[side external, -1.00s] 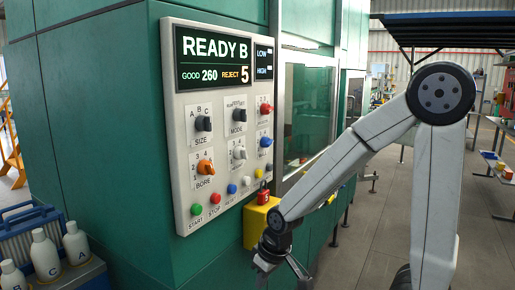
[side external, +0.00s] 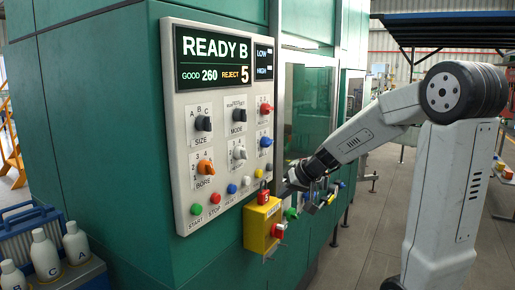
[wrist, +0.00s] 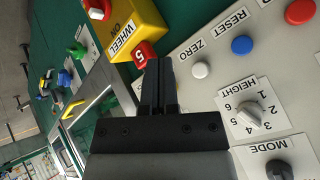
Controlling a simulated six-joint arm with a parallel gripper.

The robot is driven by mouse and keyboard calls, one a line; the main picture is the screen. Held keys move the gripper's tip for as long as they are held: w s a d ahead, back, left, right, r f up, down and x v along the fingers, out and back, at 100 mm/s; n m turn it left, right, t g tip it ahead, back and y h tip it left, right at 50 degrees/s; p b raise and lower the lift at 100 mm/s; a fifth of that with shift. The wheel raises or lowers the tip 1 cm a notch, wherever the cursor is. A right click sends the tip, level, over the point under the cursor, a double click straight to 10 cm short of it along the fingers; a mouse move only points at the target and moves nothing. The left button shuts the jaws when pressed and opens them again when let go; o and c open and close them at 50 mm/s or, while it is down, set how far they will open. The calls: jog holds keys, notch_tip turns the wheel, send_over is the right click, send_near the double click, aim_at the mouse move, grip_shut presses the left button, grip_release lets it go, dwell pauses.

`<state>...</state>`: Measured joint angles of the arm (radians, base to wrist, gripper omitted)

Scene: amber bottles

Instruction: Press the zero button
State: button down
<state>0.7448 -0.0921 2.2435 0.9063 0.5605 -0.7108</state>
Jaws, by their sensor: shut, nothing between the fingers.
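The zero button is a small round white button on the grey control panel. In the wrist view the fingertips are left of the white button, close to a red tag marked 5 (wrist: 145,52). In the side view my gripper (side external: 287,187) is right of the panel's lower corner. I cannot tell its exact distance from the panel.
A blue RESET button (wrist: 242,45) and a red button (wrist: 300,11) lie beyond the zero button. The HEIGHT knob (wrist: 248,114) is nearby. A yellow box (side external: 258,226) with a red knob (side external: 279,230) juts out below the panel. White bottles (side external: 76,243) stand at lower left.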

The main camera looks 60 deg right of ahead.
jog(key=shift+s+d+r+t, duration=0.1)
jog(key=shift+d+r+t, duration=0.2)
jog(key=shift+d+r, duration=0.3)
jog(key=w, duration=0.8)
jog(key=shift+w, duration=0.4)
jog(key=shift+w, duration=0.9)
dwell(3.1)
jog(key=shift+s, duration=0.9)
dwell(0.4)
jog(key=shift+s, duration=2.5)
